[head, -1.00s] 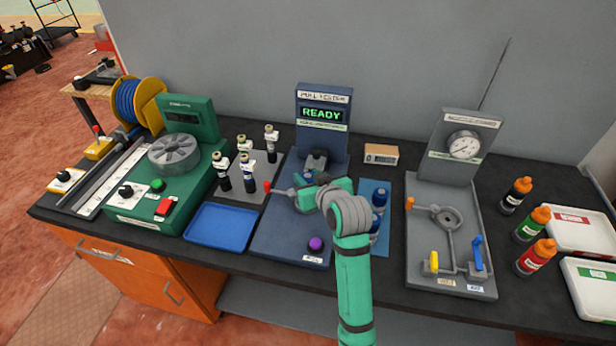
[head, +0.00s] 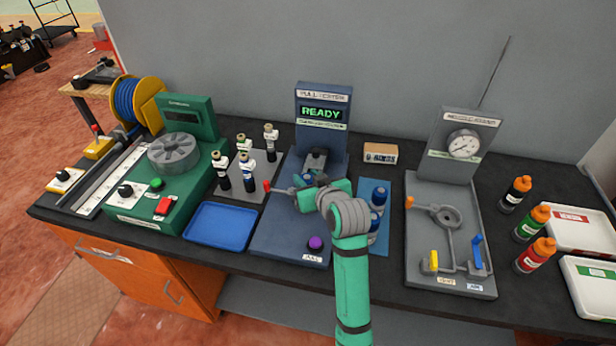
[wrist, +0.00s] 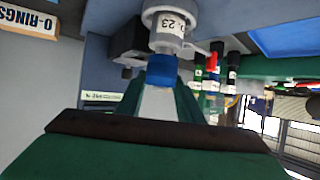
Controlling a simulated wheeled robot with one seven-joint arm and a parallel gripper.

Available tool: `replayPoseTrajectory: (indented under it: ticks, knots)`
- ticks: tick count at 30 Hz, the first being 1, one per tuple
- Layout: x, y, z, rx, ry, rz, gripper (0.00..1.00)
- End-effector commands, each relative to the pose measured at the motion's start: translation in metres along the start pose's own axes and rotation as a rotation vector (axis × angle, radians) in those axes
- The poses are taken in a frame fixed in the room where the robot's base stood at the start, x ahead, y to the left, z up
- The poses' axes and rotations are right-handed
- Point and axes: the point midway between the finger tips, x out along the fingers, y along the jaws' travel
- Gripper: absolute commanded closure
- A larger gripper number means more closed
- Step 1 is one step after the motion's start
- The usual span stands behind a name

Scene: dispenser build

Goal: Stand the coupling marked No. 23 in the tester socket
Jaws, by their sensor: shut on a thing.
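The coupling marked 23 (wrist: 168,32) shows in the wrist view, with a white label, a pale collar and a blue band. My gripper (wrist: 160,82) is shut on it at the blue band. In the head view my gripper (head: 318,192) is low over the blue pull tester (head: 270,232), in front of its grey clamp (head: 317,160). The tester's display (head: 322,114) reads READY. My gripper hides the coupling and the socket area in the head view, so I cannot tell whether the coupling's end is in the socket.
A red-knobbed lever (head: 268,186) is left of my gripper. A purple button (head: 316,243) is at the tester's front. Several more stand on a grey rack (head: 262,170). The blue tray (head: 220,225) is empty.

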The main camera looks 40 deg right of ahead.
Motion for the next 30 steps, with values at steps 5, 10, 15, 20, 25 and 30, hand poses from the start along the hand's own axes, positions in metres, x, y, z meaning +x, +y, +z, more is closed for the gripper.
replayPoseTrajectory:
  ticks: [5,10,15,20,25,30]
  knots:
    - [0.001,0.000,0.002,0.000,0.003,0.001,1.00]
    - [0.001,0.000,0.002,-0.001,0.002,0.001,0.59]
    - [0.002,0.000,0.004,0.000,-0.002,0.000,0.59]
    - [-0.003,0.000,0.004,0.001,-0.001,0.000,0.59]
    - [-0.015,0.000,0.003,0.000,0.000,-0.001,0.59]
    - [-0.026,0.000,0.004,0.000,0.000,0.000,0.59]
